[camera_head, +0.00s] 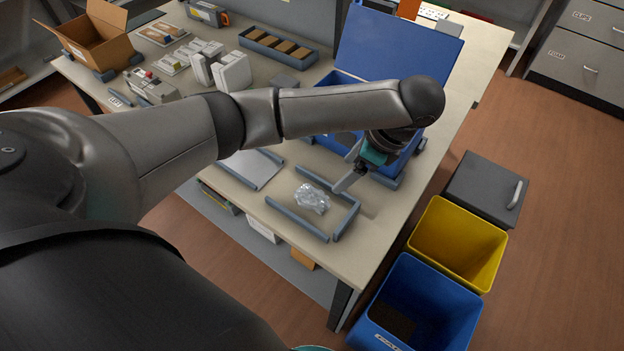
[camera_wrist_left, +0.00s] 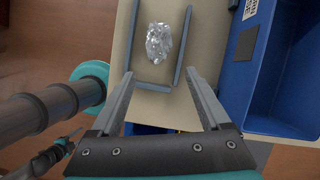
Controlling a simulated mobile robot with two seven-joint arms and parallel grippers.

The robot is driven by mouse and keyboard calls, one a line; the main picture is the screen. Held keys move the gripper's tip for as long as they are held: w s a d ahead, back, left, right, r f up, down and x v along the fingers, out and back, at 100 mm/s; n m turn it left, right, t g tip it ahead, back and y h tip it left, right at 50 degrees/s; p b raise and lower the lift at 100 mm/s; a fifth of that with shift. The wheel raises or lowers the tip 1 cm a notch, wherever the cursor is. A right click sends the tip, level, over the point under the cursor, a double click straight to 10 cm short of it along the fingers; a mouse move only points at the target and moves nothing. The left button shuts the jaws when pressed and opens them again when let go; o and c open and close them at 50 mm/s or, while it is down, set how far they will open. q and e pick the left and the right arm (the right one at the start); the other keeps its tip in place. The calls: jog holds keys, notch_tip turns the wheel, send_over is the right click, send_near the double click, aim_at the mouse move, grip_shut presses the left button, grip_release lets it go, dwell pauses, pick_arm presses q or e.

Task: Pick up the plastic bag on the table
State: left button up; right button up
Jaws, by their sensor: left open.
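The plastic bag (camera_head: 312,198) is a crumpled, clear, shiny bundle. It lies on the table (camera_head: 385,215) inside a low grey three-sided frame (camera_head: 296,218) near the front edge. In the left wrist view the bag (camera_wrist_left: 158,42) lies ahead of the fingertips, between the frame's rails. My left gripper (camera_head: 350,167) is open and empty, above and to the right of the bag, apart from it. Its two fingers also show in the left wrist view (camera_wrist_left: 160,88), spread with nothing between them. My right gripper does not clearly show.
A blue lidded box (camera_head: 400,50) stands behind my left gripper. A grey tray (camera_head: 250,168) is left of the frame. Yellow (camera_head: 457,243) and blue (camera_head: 425,300) bins stand on the floor at right. White cartridges (camera_head: 232,72) and an open cardboard box (camera_head: 95,38) are further back.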

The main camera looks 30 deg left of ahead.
pick_arm(q)
jog(key=b, duration=0.3)
send_over(318, 196)
jog(key=d, duration=0.3)
jog(key=f, duration=0.8)
jog(key=shift+w+a, duration=0.2)
jog(key=shift+a, duration=0.05)
jog(key=b+x, duration=0.1)
jog(key=x, duration=0.5)
jog(key=shift+s+a+f+b, duration=0.1)
jog(key=shift+a+f+b, duration=0.1)
jog(key=shift+b, duration=0.1)
jog(key=shift+d, duration=0.1)
jog(key=c, duration=1)
jog(key=shift+r, duration=0.15)
